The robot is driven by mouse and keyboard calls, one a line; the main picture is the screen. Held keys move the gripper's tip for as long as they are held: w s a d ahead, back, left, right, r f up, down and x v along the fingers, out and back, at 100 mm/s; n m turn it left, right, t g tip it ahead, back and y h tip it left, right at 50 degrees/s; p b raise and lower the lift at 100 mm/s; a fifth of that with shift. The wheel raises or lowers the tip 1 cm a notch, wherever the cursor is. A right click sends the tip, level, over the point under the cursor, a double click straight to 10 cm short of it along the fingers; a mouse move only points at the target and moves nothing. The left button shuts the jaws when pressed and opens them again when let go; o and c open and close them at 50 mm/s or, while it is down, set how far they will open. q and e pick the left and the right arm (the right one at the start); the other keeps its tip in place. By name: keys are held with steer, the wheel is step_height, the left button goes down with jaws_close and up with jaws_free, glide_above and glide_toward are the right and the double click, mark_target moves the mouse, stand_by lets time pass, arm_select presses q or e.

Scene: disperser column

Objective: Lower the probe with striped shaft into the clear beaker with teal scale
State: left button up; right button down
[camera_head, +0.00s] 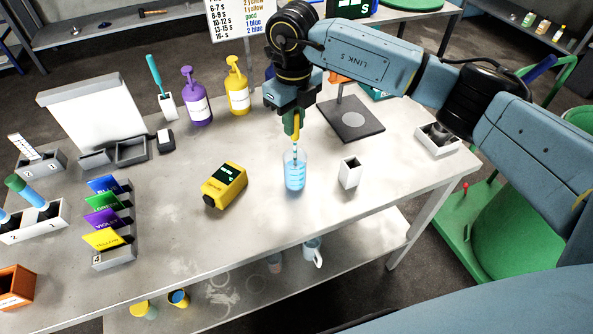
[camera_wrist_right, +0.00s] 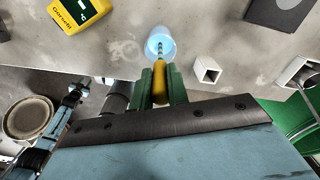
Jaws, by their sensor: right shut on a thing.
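My right gripper (camera_head: 292,124) is shut on the yellow handle of the probe (camera_head: 295,133), which points down. The probe's striped shaft (camera_head: 294,149) hangs below the jaws and overlaps the mouth of the clear beaker (camera_head: 295,178). The beaker stands upright on the table, with blue liquid and scale marks on its wall. In the right wrist view, the probe (camera_wrist_right: 160,83) is between the green fingers and its shaft lines up with the beaker (camera_wrist_right: 160,38). How deep the tip sits is hard to tell.
A yellow meter (camera_head: 224,186) lies left of the beaker. A small white open box (camera_head: 349,172) stands close on its right. A grey plate with a round pad (camera_head: 350,118) lies behind. Purple (camera_head: 196,98) and yellow (camera_head: 237,88) bottles stand at the back. The table front is clear.

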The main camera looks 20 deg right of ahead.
steer(key=shift+f+b, duration=0.9)
steer(key=shift+f, duration=0.45)
stand_by(0.4)
steer(key=c, duration=1.3)
jaws_free()
